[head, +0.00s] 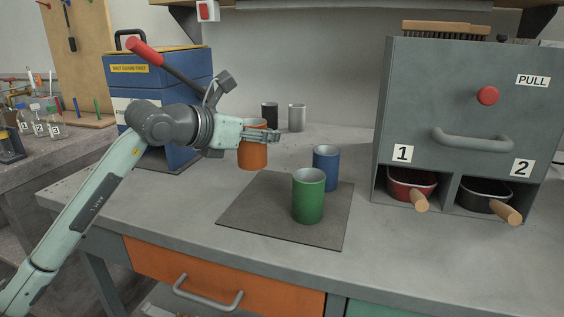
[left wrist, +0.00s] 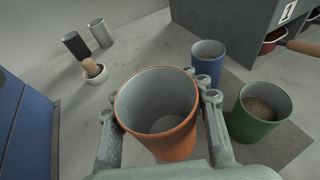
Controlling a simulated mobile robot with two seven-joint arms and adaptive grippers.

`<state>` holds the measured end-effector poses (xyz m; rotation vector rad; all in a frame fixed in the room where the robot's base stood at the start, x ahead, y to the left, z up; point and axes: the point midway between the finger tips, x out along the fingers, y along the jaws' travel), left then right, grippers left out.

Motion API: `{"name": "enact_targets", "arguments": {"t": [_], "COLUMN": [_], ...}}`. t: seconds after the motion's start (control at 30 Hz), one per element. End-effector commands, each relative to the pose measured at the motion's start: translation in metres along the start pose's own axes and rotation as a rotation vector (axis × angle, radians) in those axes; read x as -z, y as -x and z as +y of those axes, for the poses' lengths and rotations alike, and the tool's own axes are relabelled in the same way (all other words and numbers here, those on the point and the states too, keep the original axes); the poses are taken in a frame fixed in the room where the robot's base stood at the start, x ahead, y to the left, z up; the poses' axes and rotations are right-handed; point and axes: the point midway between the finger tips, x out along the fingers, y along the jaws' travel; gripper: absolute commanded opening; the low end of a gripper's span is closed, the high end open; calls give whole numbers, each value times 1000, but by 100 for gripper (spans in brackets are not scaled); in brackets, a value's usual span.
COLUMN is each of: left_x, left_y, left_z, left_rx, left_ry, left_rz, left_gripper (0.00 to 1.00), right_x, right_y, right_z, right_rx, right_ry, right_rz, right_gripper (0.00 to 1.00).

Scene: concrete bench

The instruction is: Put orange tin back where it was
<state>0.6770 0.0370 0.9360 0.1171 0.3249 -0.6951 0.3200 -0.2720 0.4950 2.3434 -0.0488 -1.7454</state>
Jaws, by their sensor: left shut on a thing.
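The orange tin (head: 253,157) is held upright by my left gripper (head: 262,135), whose fingers close around its upper part. The tin hangs by the back left corner of the dark mat (head: 266,214); I cannot tell how far its base is above the bench. In the left wrist view the orange tin (left wrist: 160,140) sits between the fingers and looks empty inside. The green tin (head: 308,198) stands on the mat, and the blue tin (head: 326,168) stands behind it near the mat's back right corner. My right gripper is not in view.
A black tin (head: 270,115) and a grey metal tin (head: 297,117) stand at the back. A small white bowl (left wrist: 96,80) stands near them. A grey cabinet (head: 452,110) is on the right, blue boxes (head: 160,75) on the left. The mat's front left is clear.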

Motion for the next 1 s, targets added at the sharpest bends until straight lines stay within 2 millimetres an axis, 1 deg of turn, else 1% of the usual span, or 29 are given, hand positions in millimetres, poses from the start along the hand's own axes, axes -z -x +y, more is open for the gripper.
{"name": "enact_targets", "arguments": {"t": [0.03, 0.1, 0.2, 0.3, 0.47, 0.7, 1.0], "left_x": [2, 5, 9, 12, 19, 50, 52], "left_y": [-14, -31, -50, -61, -68, -78, -79], "left_z": [0, 1, 2, 3, 4, 4, 4], "left_rx": [2, 2, 2, 1, 0, 1, 0], "left_ry": [4, 3, 2, 1, 0, 1, -1], "left_rz": [1, 0, 0, -1, 0, 2, -1], "left_gripper": [0, 0, 0, 0, 0, 0, 0], "right_x": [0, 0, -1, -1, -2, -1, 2], "right_y": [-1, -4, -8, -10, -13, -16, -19], "right_z": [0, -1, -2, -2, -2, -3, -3], "right_rx": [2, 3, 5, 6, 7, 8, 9], "right_ry": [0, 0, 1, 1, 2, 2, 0], "right_rz": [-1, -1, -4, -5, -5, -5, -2], "right_gripper": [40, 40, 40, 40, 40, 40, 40]}}
